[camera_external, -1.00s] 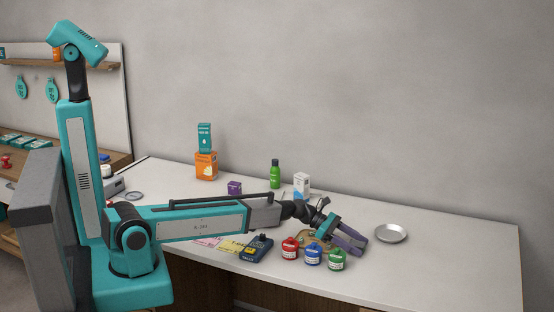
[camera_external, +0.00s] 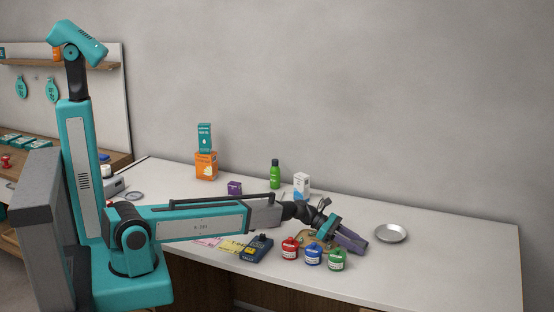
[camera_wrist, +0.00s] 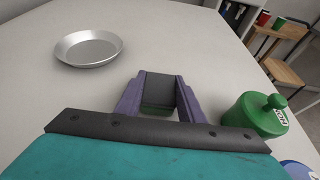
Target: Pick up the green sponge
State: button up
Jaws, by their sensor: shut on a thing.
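My gripper (camera_external: 352,243) reaches low over the white counter with its purple fingers pointing down to the right. In the wrist view, the two purple fingers of my gripper (camera_wrist: 159,88) are closed against the sides of a small block. In the external view the fingers hide the sponge.
A metal dish (camera_external: 390,233) lies to the right of my gripper. Red (camera_external: 290,248), blue (camera_external: 313,254) and green (camera_external: 336,260) jars stand close in front. The counter's right end is clear.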

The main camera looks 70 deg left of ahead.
aim_at(358, 243)
jog(key=shift+r, duration=0.1)
jog(key=shift+r+b, duration=0.85)
jog(key=shift+r, duration=4.1)
